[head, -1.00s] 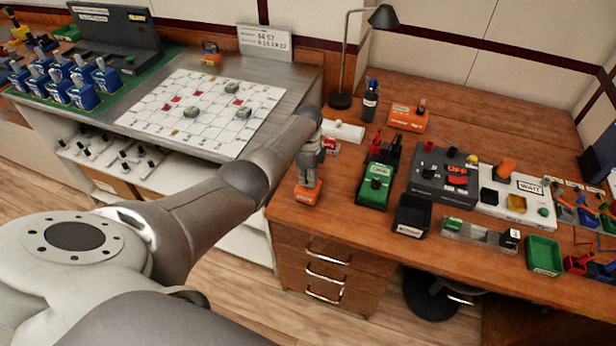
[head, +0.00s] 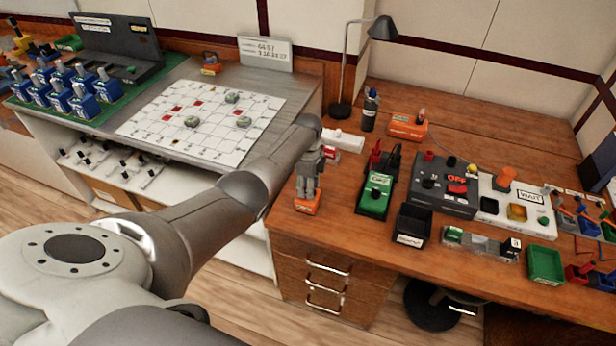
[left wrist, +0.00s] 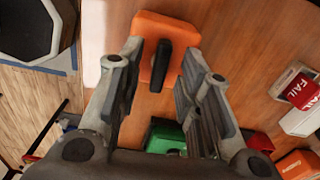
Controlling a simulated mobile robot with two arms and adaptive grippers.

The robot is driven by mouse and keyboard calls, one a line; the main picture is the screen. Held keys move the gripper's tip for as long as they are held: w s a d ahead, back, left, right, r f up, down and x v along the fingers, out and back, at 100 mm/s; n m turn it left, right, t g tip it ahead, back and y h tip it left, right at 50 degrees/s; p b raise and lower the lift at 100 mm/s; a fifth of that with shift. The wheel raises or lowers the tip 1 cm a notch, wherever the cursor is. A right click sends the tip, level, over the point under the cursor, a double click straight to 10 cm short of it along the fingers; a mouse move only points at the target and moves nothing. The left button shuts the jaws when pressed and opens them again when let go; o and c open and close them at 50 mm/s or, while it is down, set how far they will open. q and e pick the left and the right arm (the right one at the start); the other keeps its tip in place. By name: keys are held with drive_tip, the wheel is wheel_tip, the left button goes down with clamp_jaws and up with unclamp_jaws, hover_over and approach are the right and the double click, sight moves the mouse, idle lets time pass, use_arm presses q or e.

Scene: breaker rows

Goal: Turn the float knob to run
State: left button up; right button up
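A small orange box (head: 308,205) stands near the front left edge of the wooden desk; its front label is too small to read. In the left wrist view the orange box (left wrist: 181,34) carries a black bar-shaped knob (left wrist: 160,66), which I take as the float knob. My left gripper (head: 309,186) points down just above this box. In the left wrist view its two fingers (left wrist: 162,50) are spread apart, one on each side of the knob, with gaps showing. Contact cannot be told. My right gripper is out of view.
A green box with a black knob (head: 375,196) and a black bin (head: 411,226) stand right of the orange box. Another orange box (head: 407,126) is further back. A panel reading OFF (head: 444,186) and a white WAIT panel (head: 517,208) lie further right. A lamp (head: 341,70) stands behind.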

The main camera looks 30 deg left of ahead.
use_arm(q)
wheel_tip(320, 180, up, 12)
drive_tip(key=shift+f, duration=0.15)
idle(0.3)
idle(0.4)
